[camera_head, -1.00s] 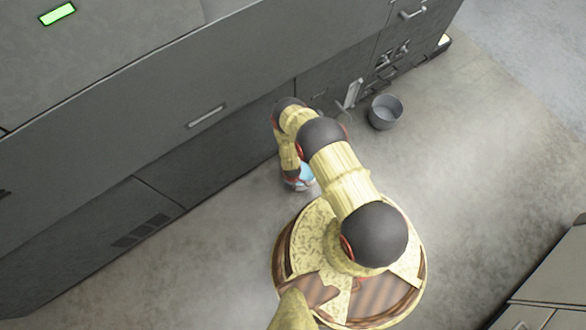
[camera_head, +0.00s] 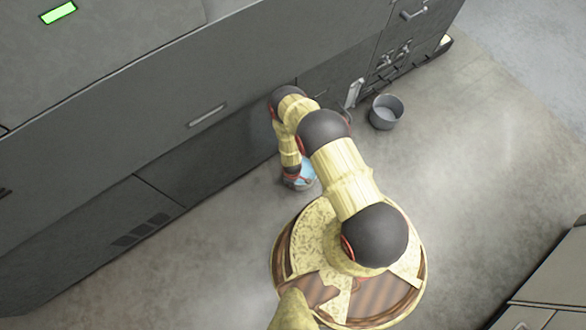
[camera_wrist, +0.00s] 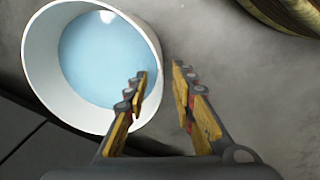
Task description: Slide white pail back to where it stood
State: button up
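The white pail (camera_wrist: 38,72) fills the upper left of the wrist view, with light blue liquid inside. It appears in the head view (camera_head: 308,172) on the floor beside the grey cabinets, partly hidden by my arm. My gripper (camera_wrist: 160,77) is open at the pail's right side in the wrist view. One finger overlaps the pail's inside and the other is outside, so the rim lies between them. A gap shows between the fingers; I cannot tell whether either touches the wall. In the head view the fingers are mostly hidden at the pail.
A grey bucket (camera_head: 386,112) stands on the floor to the upper right of the pail. Grey cabinets (camera_head: 150,95) run along the left and back. Another cabinet (camera_head: 550,280) stands at the lower right. The floor (camera_head: 480,160) on the right is clear.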

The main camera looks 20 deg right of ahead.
notch_tip(320, 180, up, 8)
jog(key=shift+s+a+f, duration=0.15)
jog(key=shift+s+f, duration=0.05)
dwell(0.8)
